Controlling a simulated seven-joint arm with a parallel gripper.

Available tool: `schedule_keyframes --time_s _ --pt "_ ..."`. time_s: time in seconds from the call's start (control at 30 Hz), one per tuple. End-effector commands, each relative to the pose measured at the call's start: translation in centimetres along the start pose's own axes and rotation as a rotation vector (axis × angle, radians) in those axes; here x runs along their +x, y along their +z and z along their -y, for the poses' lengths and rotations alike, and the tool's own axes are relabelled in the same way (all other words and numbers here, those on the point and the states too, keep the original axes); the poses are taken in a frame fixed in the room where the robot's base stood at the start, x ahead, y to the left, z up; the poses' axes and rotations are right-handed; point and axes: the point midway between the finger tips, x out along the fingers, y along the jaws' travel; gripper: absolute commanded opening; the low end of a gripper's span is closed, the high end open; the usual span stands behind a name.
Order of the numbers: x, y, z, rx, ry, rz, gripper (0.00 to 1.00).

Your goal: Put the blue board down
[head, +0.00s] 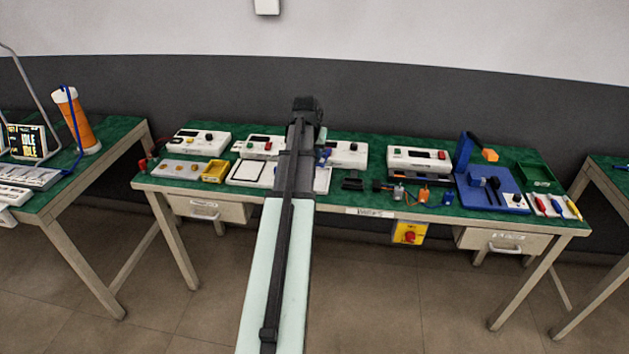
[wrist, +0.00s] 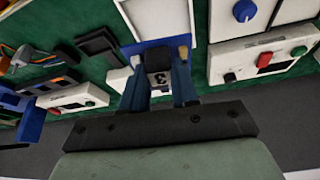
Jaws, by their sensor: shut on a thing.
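The blue board (wrist: 130,48) shows in the wrist view as a blue strip at my fingertips, with a black part marked "3" between the fingers. My gripper (wrist: 158,76) is shut on it. The board is beside a white-framed panel (wrist: 199,20); whether it touches the panel or the bench I cannot tell. In the head view a small patch of blue (head: 323,157) shows just right of my arm, over the middle of the bench. My arm hides most of the gripper and board there.
The green-topped bench (head: 352,206) holds white instrument boxes (head: 419,158) along the back. Black holders (head: 352,181), small motors and a blue stand (head: 480,190) are to the right.

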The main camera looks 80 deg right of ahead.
Motion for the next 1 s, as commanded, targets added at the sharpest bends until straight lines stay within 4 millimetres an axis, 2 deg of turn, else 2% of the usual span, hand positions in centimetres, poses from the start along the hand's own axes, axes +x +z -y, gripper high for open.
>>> schedule_keyframes --time_s 0.33,0.7,1.0 --pt "0.5 0.1 0.3 -0.109 -0.044 0.001 0.00" --pt "5.1 2.1 0.3 -0.109 -0.044 0.002 0.00" --pt "7.0 2.8 0.3 -0.108 -0.044 0.002 0.00"
